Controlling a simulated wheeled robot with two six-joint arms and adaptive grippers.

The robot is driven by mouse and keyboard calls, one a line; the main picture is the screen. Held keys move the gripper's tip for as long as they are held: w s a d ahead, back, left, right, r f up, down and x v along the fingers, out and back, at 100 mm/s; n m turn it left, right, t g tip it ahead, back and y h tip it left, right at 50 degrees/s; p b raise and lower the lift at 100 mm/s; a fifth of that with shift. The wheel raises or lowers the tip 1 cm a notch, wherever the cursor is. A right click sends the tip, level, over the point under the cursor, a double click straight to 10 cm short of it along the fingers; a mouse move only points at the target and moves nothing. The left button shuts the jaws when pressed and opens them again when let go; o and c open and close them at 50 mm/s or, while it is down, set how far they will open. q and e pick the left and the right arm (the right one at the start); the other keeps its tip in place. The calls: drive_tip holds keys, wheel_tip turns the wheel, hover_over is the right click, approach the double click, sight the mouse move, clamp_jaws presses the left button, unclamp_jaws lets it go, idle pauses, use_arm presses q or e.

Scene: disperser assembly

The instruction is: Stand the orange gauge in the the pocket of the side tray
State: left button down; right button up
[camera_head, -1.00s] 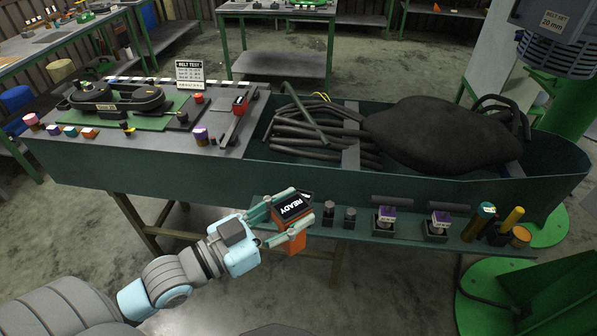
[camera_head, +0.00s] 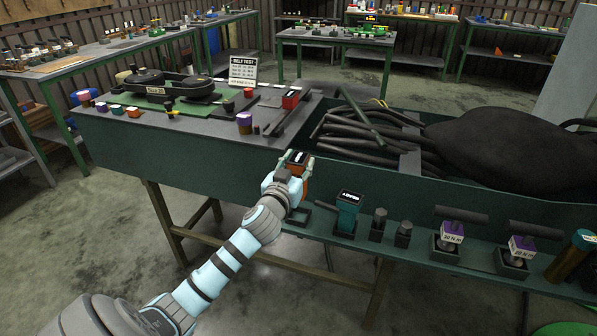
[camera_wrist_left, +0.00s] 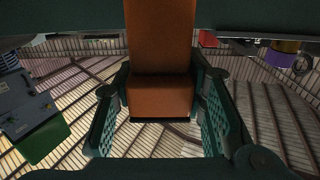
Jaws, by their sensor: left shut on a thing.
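My left gripper (camera_head: 293,174) is shut on the orange gauge (camera_head: 305,187), whose dark screen faces up. It holds the gauge above the left end of the green side tray (camera_head: 326,236), against the backdrop of the bench's front wall. In the left wrist view the orange gauge (camera_wrist_left: 160,95) sits between the two green finger pads. A square dark pocket (camera_head: 298,217) shows on the tray just below the gripper, partly hidden by the arm. The gauge looks apart from it. My right gripper is not in view.
A teal gauge (camera_head: 347,212) stands in the tray just right of the pocket. Dark posts (camera_head: 378,224) and purple-topped blocks (camera_head: 449,236) stand farther right. Behind are the bench with the belt test sign (camera_head: 243,68) and the trough of black hoses (camera_head: 370,140).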

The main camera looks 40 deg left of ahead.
use_arm(q)
drive_tip(key=shift+s+r, duration=0.1)
drive_tip(key=shift+r, duration=0.1)
drive_tip(key=shift+f, duration=0.1)
drive_tip(key=shift+d+f+b, duration=0.1)
drive_tip(key=shift+f+b, duration=0.5)
wheel_tip(320, 180, down, 6)
drive_tip(key=b, duration=0.5)
drive_tip(key=shift+r, duration=0.2)
drive_tip(key=shift+f+b, duration=0.3)
drive_tip(key=shift+f, duration=0.05)
drive_tip(key=shift+f+b, duration=0.5)
